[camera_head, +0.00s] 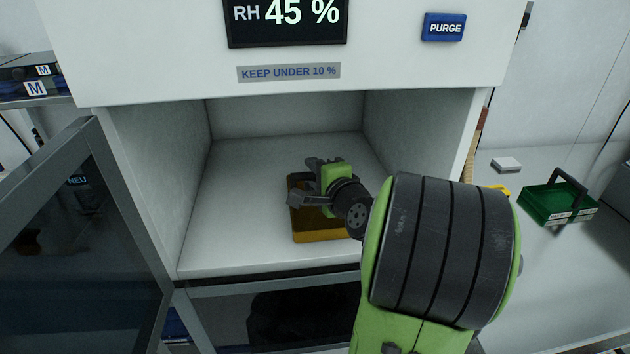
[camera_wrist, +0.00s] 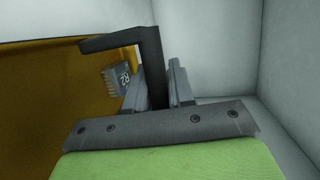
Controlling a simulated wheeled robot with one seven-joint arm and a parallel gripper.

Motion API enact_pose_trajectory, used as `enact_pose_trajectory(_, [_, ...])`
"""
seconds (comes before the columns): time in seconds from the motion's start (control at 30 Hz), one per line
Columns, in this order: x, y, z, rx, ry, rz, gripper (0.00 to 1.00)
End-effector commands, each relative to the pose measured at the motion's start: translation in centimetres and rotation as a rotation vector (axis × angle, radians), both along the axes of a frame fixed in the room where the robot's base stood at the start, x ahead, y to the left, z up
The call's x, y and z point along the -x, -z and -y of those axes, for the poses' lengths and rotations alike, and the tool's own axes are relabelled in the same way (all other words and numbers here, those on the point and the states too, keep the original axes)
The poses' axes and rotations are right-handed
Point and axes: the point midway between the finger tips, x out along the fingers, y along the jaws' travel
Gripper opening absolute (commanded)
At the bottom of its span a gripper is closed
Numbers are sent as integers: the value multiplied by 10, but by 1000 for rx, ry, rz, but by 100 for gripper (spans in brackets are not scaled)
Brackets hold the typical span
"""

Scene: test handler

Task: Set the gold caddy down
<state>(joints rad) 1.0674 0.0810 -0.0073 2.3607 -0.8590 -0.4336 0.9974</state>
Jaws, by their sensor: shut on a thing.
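The gold caddy (camera_head: 318,236) is inside the white cabinet compartment, at or just above its floor; I cannot tell whether it touches. My gripper (camera_head: 312,186) is over the caddy, inside the compartment. In the wrist view my gripper (camera_wrist: 153,88) is shut on the dark upright of the caddy's handle. The caddy's gold inside (camera_wrist: 50,85) fills the left of that view. A grey piece marked R2 (camera_wrist: 117,80) is in the caddy. My gripper and arm hide part of the caddy in the head view.
The cabinet floor (camera_head: 235,225) is bare left of the caddy. The cabinet's dark glass door (camera_head: 85,240) stands open at left. A green caddy (camera_head: 556,204) with a dark handle stands on the right counter. A display (camera_head: 287,14) reads RH 45 %; a blue PURGE button (camera_head: 444,27) is beside it.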

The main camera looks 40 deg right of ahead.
Motion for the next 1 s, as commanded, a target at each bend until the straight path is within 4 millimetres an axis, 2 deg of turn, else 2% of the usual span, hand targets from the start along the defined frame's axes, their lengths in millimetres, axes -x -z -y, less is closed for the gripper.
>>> enact_pose_trajectory(0.23, [0, 0, 0, 0, 0, -1, 0])
enact_pose_trajectory(0.27, [0, 1, 0, -2, 0, -3, 24])
enact_pose_trajectory(0.4, [0, 0, 0, -2, 0, -2, 46])
enact_pose_trajectory(0.43, [0, 0, 0, -2, 0, -2, 48])
enact_pose_trajectory(0.77, [4, -3, 0, -1, 3, -3, 48])
enact_pose_trajectory(0.87, [22, -6, -5, -1, 7, -2, 48])
enact_pose_trajectory(1.0, [59, -14, -17, -1, 9, 1, 48])
